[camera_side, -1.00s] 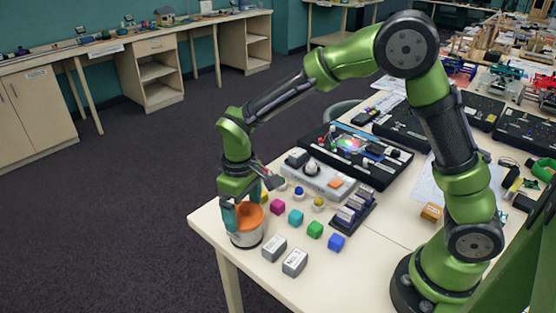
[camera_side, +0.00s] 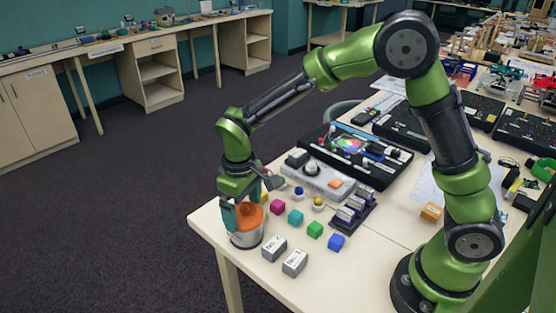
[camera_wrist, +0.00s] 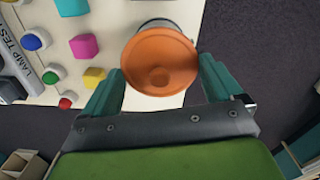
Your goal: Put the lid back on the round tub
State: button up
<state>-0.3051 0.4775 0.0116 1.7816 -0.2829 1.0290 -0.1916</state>
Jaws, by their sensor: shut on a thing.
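The orange lid (camera_side: 250,216) is at the tub's mouth in the side view and looks tilted there. In the wrist view the lid (camera_wrist: 158,58) is a round orange disc with a raised centre, and it hides most of the tub. My gripper (camera_side: 243,211) points down over the tub, its teal fingers shut on the lid from both sides. In the wrist view the fingers of my gripper (camera_wrist: 160,82) flank the lid. I cannot tell whether the lid touches the rim.
Two grey labelled blocks (camera_side: 284,255) lie right of the tub. Magenta (camera_side: 278,207), teal (camera_side: 296,217), green (camera_side: 315,230) and blue (camera_side: 336,243) cubes stand beyond. A grey panel (camera_side: 318,180) lies behind. The table edge is close on the tub's left.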

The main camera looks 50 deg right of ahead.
jog(key=shift+f, duration=0.15)
dwell(0.5)
jog(key=o, duration=0.7)
jog(key=shift+c, duration=0.2)
jog(key=shift+r, duration=3.55)
grip_shut()
